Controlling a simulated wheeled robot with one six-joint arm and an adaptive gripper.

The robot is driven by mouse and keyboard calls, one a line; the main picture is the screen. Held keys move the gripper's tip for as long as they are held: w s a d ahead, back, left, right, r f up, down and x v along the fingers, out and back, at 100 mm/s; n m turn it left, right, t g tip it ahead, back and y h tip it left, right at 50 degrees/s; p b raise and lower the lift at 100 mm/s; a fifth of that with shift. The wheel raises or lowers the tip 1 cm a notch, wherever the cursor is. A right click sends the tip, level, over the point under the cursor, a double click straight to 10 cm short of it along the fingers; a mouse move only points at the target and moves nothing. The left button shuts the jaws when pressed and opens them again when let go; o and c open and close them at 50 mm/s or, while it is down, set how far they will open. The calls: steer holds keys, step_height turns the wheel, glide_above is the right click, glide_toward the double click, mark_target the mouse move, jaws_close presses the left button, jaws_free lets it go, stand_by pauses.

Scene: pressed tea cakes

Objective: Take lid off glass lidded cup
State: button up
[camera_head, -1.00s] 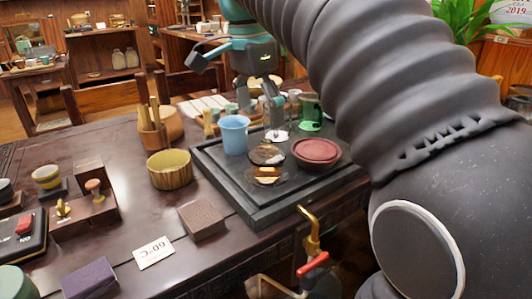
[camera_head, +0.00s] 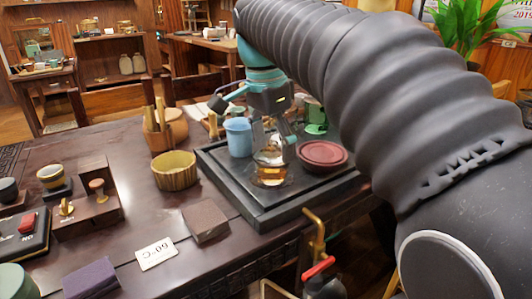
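The glass lidded cup (camera_head: 270,174) stands on the dark tea tray (camera_head: 258,212), with amber liquid showing through its clear side. Its lid is at the top, partly hidden by my gripper. My gripper (camera_head: 273,146) is right over the cup, pointing down, with its fingers apart on either side of the cup's top. I see no clear contact between the fingers and the lid.
A light blue cup (camera_head: 238,136) stands close on the left, and a dark red round lidded piece (camera_head: 322,154) close on the right. A green mug (camera_head: 315,118) is behind. A wooden bowl (camera_head: 174,170) and a brown block (camera_head: 205,220) are left of the tray.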

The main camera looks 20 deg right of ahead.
steer(key=c, duration=1.1)
steer(key=shift+f, duration=0.1)
steer(key=shift+c, duration=0.2)
